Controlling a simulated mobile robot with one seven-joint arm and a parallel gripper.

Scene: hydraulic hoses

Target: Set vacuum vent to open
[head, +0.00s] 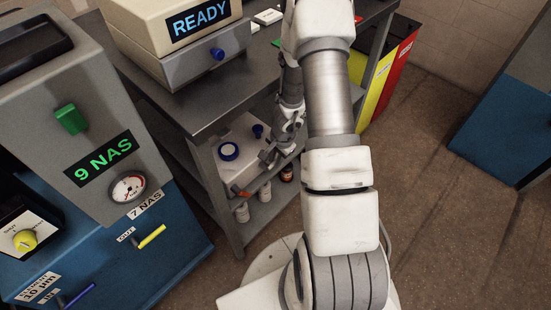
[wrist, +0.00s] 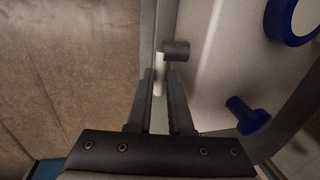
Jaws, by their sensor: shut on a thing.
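A white unit (head: 235,138) with a round blue cap (head: 228,152) and a blue knob (head: 258,130) stands on the shelf under the metal bench. In the wrist view, a dark grey stub (wrist: 176,50) sticks out of the white unit (wrist: 215,75), with a pale lever (wrist: 158,76) beside it; I take these for the vacuum vent. My gripper (wrist: 161,74) is shut on the pale lever, whose lower part lies between the fingers. My gripper (head: 268,155) is at the unit's right side in the head view. No open or closed marking is readable.
The bench (head: 195,100) lies above the shelf and carries a box reading READY (head: 201,27). Several bottles (head: 264,190) stand below the unit. A blue and grey machine (head: 85,130) is at left. Yellow and red bins (head: 385,80) stand behind; floor (head: 450,220) at right is clear.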

